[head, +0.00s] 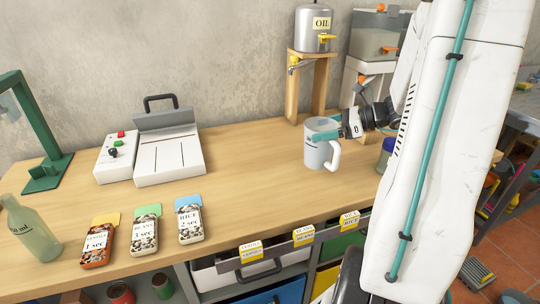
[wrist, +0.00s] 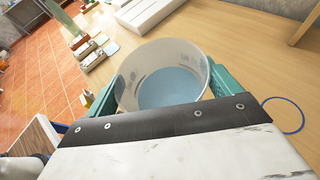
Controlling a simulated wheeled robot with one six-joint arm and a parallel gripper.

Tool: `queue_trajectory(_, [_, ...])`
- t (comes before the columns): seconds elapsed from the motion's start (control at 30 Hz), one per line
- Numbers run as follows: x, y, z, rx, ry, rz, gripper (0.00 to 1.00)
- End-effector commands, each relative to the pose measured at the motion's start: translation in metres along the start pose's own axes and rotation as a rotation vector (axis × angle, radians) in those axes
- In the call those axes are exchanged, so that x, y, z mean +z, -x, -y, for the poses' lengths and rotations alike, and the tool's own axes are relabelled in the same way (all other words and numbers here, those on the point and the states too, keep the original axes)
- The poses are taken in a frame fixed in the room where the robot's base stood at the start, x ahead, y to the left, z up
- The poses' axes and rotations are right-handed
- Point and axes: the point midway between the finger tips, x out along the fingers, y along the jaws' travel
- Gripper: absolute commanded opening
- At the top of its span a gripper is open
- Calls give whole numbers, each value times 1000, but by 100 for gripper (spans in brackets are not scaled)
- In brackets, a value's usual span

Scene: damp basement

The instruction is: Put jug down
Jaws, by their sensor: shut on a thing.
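The jug (head: 316,152) is a whitish cup-shaped vessel with a handle on its right side, upright at the bench top's right part. In the wrist view the jug (wrist: 190,57) is seen from above, with pale blue liquid inside. My gripper (head: 325,137) comes from the right and is shut around the jug's upper body. Its teal fingers show on both sides of the jug in the wrist view (wrist: 168,95). I cannot tell whether the jug's base touches the bench.
The wooden bench (head: 255,178) is clear left of the jug. A metal oil tank (head: 314,27) stands on a wooden stand behind it. A white sealing machine (head: 168,150), several labelled packets (head: 190,222) and a green bottle (head: 32,228) are to the left.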

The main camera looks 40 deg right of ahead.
Motion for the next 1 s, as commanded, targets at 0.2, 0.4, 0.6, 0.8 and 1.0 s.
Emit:
queue_trajectory(0.2, [16,-55,-20,10,5,0,18])
queue_trajectory(0.4, [29,-98,-35,9,5,0,18])
queue_trajectory(0.6, [35,-120,-41,5,3,1,18])
queue_trajectory(0.8, [37,-132,-46,6,2,1,18])
queue_trajectory(1.0, [7,-141,-42,4,-2,0,18])
